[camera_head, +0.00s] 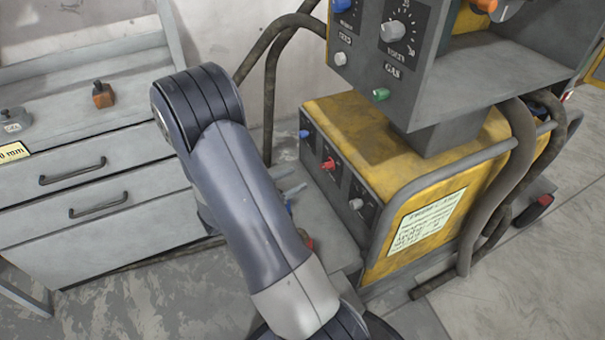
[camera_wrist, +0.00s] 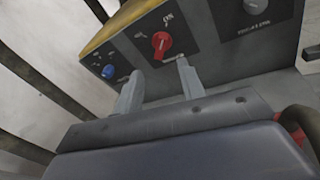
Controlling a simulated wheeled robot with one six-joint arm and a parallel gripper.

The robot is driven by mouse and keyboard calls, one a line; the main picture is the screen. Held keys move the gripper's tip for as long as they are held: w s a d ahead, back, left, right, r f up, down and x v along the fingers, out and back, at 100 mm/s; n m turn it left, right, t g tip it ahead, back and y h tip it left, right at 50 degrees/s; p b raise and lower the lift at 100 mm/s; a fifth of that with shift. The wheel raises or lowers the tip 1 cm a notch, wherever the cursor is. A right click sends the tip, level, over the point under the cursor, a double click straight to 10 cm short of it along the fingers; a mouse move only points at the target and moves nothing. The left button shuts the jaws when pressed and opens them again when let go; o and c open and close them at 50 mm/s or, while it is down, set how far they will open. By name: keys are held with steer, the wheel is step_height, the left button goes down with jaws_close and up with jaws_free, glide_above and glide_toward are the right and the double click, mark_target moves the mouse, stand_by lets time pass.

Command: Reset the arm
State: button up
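My gripper (camera_wrist: 158,68) is open in the wrist view. Its two grey fingers stand apart with nothing between them. A red knob (camera_wrist: 161,45) under an "ON" label lies just beyond the gap between the fingertips, and I see no contact. In the head view the red knob (camera_head: 328,164) is on the front panel of the yellow machine (camera_head: 365,130). My arm reaches down the middle of that view and hides most of my gripper, left of the panel.
A blue knob (camera_head: 305,134) and a grey knob (camera_head: 356,204) flank the red one. A grey control box (camera_head: 385,70) overhangs the machine. Dark hoses (camera_head: 520,150) hang at its right. A grey drawer cabinet (camera_head: 120,225) stands left; open floor lies at the right.

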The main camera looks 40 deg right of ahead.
mark_target(324, 166)
steer(key=shift+a, duration=0.45)
steer(key=d, duration=0.3)
steer(key=d+f+b, duration=0.1)
steer(key=d, duration=0.5)
steer(key=shift+s+d+f, duration=0.15)
steer(key=shift+s+d, duration=0.05)
steer(key=shift+s, duration=0.15)
steer(key=shift+d, duration=0.75)
steer(key=shift+a, duration=0.1)
